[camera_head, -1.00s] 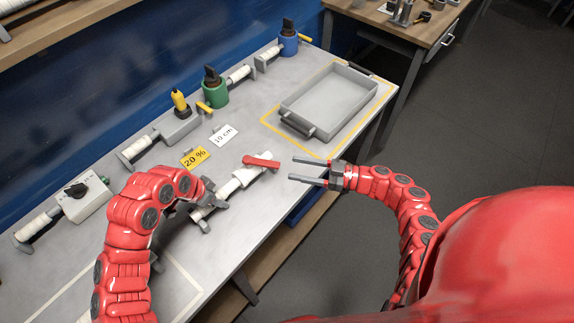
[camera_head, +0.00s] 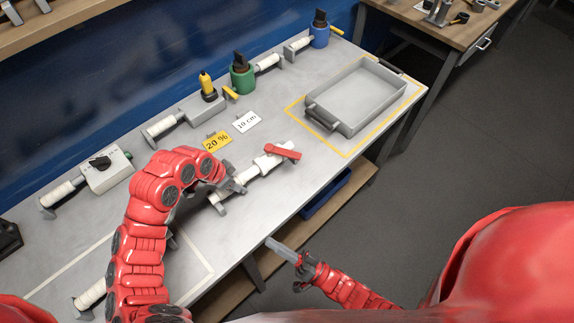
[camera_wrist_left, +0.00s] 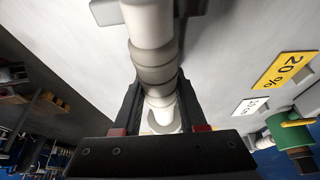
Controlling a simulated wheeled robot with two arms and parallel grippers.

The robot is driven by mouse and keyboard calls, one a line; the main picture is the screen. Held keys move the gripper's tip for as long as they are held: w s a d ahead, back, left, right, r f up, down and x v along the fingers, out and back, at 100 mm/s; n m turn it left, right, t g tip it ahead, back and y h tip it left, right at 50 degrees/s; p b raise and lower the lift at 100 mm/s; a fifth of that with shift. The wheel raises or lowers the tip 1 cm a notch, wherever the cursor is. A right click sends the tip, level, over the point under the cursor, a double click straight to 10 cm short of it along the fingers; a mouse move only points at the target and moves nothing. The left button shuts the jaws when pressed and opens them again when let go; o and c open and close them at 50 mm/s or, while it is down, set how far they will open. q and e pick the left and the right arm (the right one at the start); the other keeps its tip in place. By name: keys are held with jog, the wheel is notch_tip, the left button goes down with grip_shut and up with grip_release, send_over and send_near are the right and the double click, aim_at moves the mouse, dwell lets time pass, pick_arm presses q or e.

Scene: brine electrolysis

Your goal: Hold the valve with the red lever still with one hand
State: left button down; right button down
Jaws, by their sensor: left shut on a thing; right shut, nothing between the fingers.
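The valve (camera_head: 267,161) is a white pipe piece with a red lever (camera_head: 283,151) at its far right end. It lies along the middle of the bench on grey supports. My left gripper (camera_head: 233,186) is shut on the valve's pipe, to the left of the lever. In the left wrist view the pipe (camera_wrist_left: 152,60) runs between the two dark fingers; the lever does not show there. My right gripper (camera_head: 283,250) is shut and empty, low beside the bench's front edge and apart from the valve.
A grey tray (camera_head: 349,126) stands in a yellow outline at the right. Cards marked 20 % (camera_head: 217,141) and 10 cm (camera_head: 247,122) lie behind the valve. Green (camera_head: 242,79) and blue (camera_head: 319,36) fittings and a white switch box (camera_head: 109,174) line the back.

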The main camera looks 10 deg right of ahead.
aim_at(283, 152)
jog(key=w+a+r+n+t+h, duration=0.1)
jog(key=w+r+n+t+h, duration=0.2)
jog(key=n+h, duration=1.2)
jog(key=w+a+r+n+t+h, duration=0.1)
jog(key=w+r+n+t+h, duration=0.3)
jog(key=n+h, duration=1.1)
jog(key=w+d+r+m+g+y, duration=0.1)
jog(key=w+d+g+y, duration=0.2)
jog(key=w+d+g, duration=0.2)
jog(key=x, duration=0.7)
jog(key=shift+w, duration=0.35)
